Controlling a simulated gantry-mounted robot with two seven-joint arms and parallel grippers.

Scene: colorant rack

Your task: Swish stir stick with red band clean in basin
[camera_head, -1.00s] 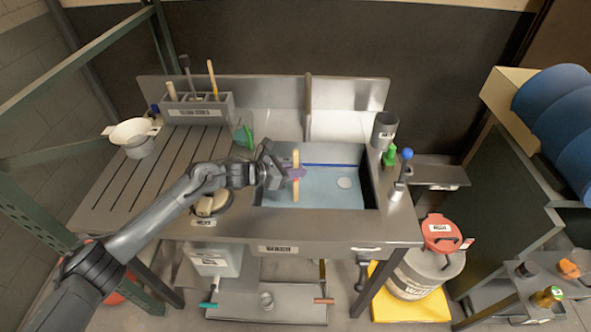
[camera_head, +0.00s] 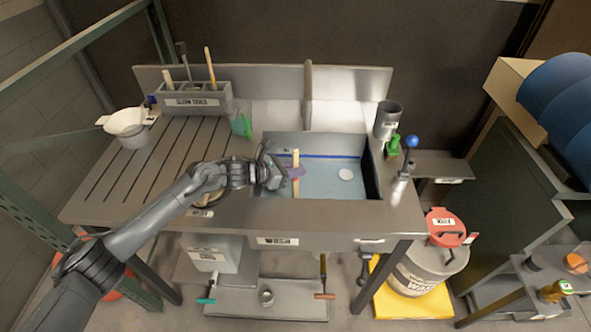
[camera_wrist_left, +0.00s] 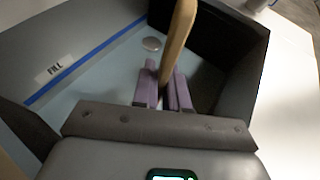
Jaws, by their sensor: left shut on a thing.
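My left gripper (camera_head: 291,172) is shut on a wooden stir stick (camera_head: 295,157), over the left part of the basin (camera_head: 330,188). The stick stands about upright, its top above the purple fingers. A small red patch shows on it just below the fingers in the head view. In the left wrist view, the stick (camera_wrist_left: 179,35) rises between the purple fingers (camera_wrist_left: 163,88). The basin holds pale blue water (camera_head: 325,178), with a blue line and a FILL label (camera_wrist_left: 54,70) on its wall. Whether the stick's lower end is under water is hard to tell. My right gripper is not in view.
A "clean tools" rack (camera_head: 190,100) stands at the back left. A jar with a green item (camera_head: 241,123) stands left of the basin. A round drain (camera_head: 346,175) shows in the basin.

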